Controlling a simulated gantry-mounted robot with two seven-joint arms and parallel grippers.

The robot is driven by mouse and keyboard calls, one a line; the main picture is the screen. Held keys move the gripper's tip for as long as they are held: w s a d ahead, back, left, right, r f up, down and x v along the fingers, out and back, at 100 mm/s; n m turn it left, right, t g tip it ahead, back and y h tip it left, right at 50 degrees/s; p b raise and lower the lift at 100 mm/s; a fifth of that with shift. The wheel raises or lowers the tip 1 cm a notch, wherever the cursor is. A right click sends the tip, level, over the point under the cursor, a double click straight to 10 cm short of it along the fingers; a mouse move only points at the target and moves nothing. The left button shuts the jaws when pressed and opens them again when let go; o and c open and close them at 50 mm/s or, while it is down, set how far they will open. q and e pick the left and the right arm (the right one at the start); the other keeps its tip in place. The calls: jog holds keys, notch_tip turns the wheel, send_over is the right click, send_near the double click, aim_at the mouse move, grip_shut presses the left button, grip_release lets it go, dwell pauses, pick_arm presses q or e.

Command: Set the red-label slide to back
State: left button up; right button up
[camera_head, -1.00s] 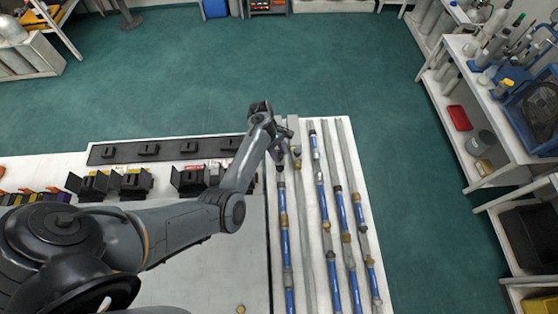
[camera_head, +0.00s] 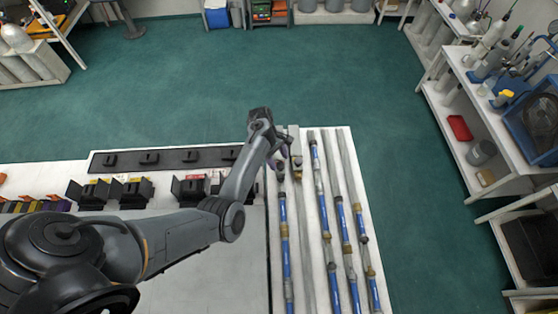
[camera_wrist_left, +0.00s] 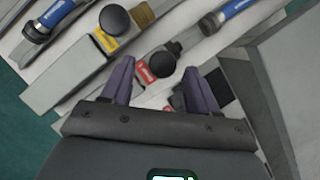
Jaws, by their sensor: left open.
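The red-label slide shows in the wrist view as a round black knob (camera_wrist_left: 162,64) on a grey bar, with a red label (camera_wrist_left: 143,74) beside it. My left gripper (camera_wrist_left: 158,70) is open, its two purple fingers on either side of this knob and label. I cannot tell whether either finger touches them. In the head view my left gripper (camera_head: 287,160) points down at the far end of the pipe panel (camera_head: 342,148) and hides most of the slides there. My right gripper is not in view.
A neighbouring slide has a black knob (camera_wrist_left: 114,20) and a yellow label (camera_wrist_left: 106,40). Blue pipes (camera_head: 285,232) run along the panel towards me. Black holders (camera_head: 135,190) stand to the left, and a white shelf unit (camera_head: 495,165) is on the right. Open floor lies beyond the table.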

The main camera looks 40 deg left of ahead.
pick_arm(q)
jog(key=v, duration=0.9)
